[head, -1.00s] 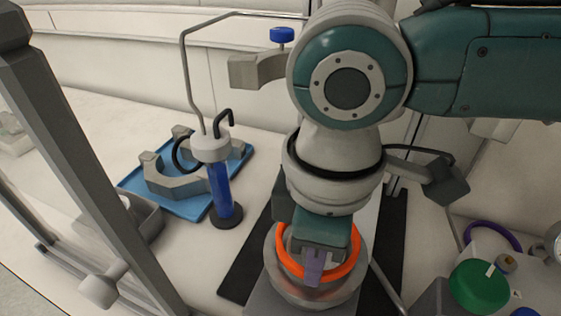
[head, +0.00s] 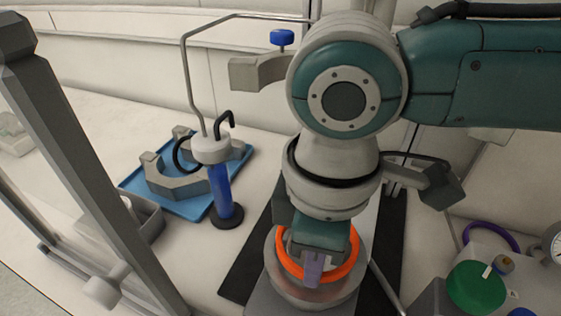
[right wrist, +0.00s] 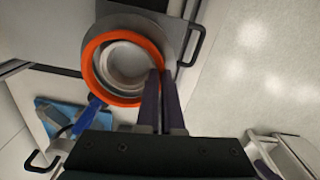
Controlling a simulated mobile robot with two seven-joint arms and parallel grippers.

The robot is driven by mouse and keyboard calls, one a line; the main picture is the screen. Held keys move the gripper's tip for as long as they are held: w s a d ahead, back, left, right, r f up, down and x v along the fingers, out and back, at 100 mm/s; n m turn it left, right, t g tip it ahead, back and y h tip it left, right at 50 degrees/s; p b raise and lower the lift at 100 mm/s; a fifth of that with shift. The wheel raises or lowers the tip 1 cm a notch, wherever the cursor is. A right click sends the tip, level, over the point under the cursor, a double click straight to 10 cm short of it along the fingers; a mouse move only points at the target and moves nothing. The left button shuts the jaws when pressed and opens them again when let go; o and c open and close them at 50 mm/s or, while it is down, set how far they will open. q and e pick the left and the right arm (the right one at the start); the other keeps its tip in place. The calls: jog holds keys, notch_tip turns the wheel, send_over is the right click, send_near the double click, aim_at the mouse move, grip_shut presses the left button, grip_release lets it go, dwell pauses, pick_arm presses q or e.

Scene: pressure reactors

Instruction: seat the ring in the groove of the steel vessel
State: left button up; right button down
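An orange ring (head: 281,256) lies level over the top of the steel vessel (head: 312,297). My right gripper (head: 313,270) points down at the ring's near side. In the right wrist view, the two dark fingers of the right gripper (right wrist: 162,80) are close together on the edge of the orange ring (right wrist: 89,68). The steel vessel (right wrist: 170,30) shows behind the ring, with its pale round opening seen through it, somewhat off-centre. The groove is hidden, and I cannot tell whether the ring touches the vessel. My left gripper is out of view.
A blue tray (head: 187,207) with grey clamp halves (head: 178,187) lies to the left. A blue cylinder (head: 221,190) with a bent tube stands between the tray and vessel. A purple ring (head: 490,232) and a green lid (head: 476,287) are at the right.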

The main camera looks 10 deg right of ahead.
jog(key=shift+f, duration=0.25)
dwell(0.5)
jog(key=c, duration=1)
grip_release()
notch_tip(320, 180, up, 10)
jog(key=shift+a, duration=0.1)
